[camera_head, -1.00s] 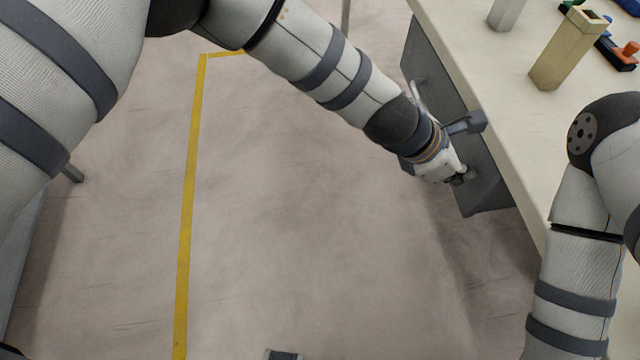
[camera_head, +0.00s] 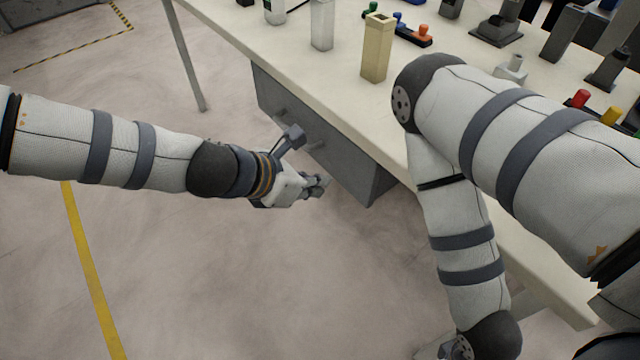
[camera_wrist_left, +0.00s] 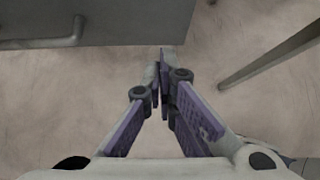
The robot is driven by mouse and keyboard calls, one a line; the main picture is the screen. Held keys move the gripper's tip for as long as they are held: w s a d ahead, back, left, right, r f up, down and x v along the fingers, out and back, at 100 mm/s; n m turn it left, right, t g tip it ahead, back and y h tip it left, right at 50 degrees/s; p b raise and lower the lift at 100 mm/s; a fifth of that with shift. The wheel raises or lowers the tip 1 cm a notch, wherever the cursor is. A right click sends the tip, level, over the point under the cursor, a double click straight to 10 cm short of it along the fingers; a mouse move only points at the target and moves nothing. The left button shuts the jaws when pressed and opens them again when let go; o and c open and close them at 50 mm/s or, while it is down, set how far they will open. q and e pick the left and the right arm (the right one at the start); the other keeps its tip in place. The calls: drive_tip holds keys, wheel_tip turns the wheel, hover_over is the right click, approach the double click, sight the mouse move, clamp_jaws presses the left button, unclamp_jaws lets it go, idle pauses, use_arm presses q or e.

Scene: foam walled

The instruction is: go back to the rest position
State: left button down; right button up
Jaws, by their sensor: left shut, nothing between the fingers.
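My left gripper (camera_head: 318,184) is in front of the grey drawer unit (camera_head: 330,150) under the table, apart from its handles as far as I can tell. In the left wrist view my left gripper (camera_wrist_left: 163,75) has its purple-padded fingers shut with nothing between them, above the bare floor. The drawer unit's front (camera_wrist_left: 130,20) and a bar handle (camera_wrist_left: 50,43) show at the top left of that view.
The cream table (camera_head: 345,85) bears a tan block-like holder (camera_head: 377,50), a grey post (camera_head: 322,25), several dark fixtures and coloured parts. A table leg (camera_head: 185,60) stands at the back left. The floor (camera_head: 230,280) before the drawer unit is clear, with a yellow line (camera_head: 90,270).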

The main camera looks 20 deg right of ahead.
use_arm(q)
drive_tip(key=a+r, duration=0.3)
drive_tip(key=r, duration=0.1)
drive_tip(key=s+a+f+m+g+y+p, duration=0.1)
drive_tip(key=s+a+f+m+g+y, duration=0.3)
drive_tip(key=s+a+f+m, duration=0.95)
drive_tip(key=s+a+f+m+y, duration=0.1)
drive_tip(key=s+a+m, duration=0.3)
drive_tip(key=s+a, duration=0.5)
drive_tip(key=s+a+f+m+g+y, duration=0.1)
drive_tip(key=s+a+m+y, duration=0.2)
drive_tip(key=s+a, duration=0.6)
drive_tip(key=s, duration=0.4)
drive_tip(key=shift+a+f+m+y+p, duration=0.3)
drive_tip(key=shift+a+m+p, duration=0.05)
use_arm(e)
drive_tip(key=w+r, duration=0.1)
drive_tip(key=w+r+t, duration=0.1)
drive_tip(key=w, duration=0.1)
drive_tip(key=shift+d+r, duration=0.2)
drive_tip(key=shift+r, duration=0.05)
